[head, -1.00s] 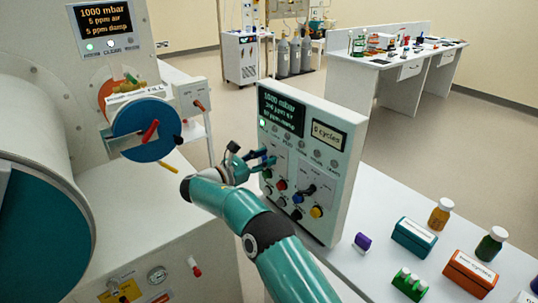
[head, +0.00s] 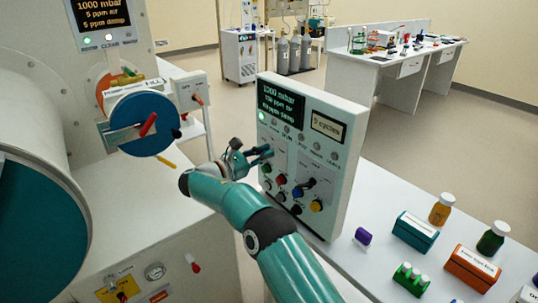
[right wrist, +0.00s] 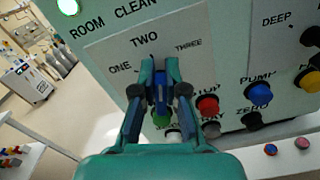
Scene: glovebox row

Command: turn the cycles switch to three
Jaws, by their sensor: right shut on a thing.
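The control panel (head: 335,185) stands upright on the white bench, with dark displays, lamps and coloured buttons. My right gripper (head: 262,153) is at the left part of its face. My left gripper is out of view.
A green button (right wrist: 162,121) lies just below the fingers, and a red button (right wrist: 207,105) and a blue button (right wrist: 257,89) to their right. The bench holds a teal box (head: 414,232), an orange box (head: 471,268) and bottles. The glovebox (head: 40,190) is at left.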

